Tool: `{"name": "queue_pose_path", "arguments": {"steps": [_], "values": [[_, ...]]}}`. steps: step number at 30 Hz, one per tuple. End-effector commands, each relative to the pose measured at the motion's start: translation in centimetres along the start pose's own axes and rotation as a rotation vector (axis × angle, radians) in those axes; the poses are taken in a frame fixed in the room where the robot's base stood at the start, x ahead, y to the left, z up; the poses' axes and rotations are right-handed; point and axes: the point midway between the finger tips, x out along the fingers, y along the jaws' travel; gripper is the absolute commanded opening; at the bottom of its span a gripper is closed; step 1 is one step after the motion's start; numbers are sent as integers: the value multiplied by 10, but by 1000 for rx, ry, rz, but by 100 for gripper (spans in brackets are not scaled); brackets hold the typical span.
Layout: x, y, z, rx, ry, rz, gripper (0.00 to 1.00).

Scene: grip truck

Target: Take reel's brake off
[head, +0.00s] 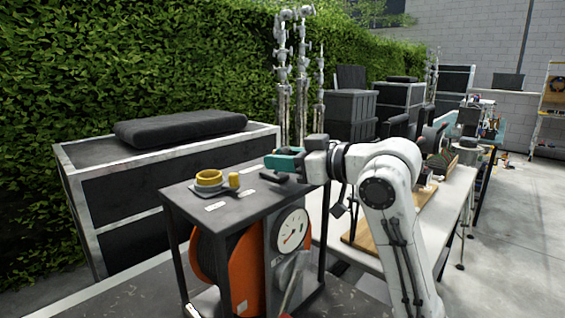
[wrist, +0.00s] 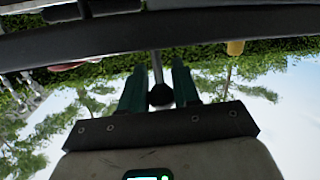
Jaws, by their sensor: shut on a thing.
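The orange reel (head: 246,268) sits under a dark stand top (head: 225,211), beside a grey panel with a round white dial (head: 291,230). My gripper (head: 280,161), with teal fingers, is over the right back part of that top. In the wrist view my gripper (wrist: 158,80) is shut on a dark round knob (wrist: 160,95) at the end of a thin rod (wrist: 156,65). The head view hides the knob behind the fingers. I cannot tell from these frames whether the knob belongs to the reel's brake.
A yellow ring on a grey base (head: 208,178) and a small yellow cylinder (head: 234,180) stand left on the top. A dark case with a black cushion (head: 180,128) is behind. A white table (head: 452,205) stands at the right. Open floor (head: 520,240) lies beyond.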

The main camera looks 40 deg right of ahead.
Motion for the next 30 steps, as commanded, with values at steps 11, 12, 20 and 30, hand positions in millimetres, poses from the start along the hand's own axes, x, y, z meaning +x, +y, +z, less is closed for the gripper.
{"name": "queue_pose_path", "arguments": {"steps": [11,12,20,30], "values": [[0,0,0,1,0,1,43],[0,0,0,1,0,1,46],[0,0,0,1,0,0,52],[-38,1,0,0,3,4,52]]}}
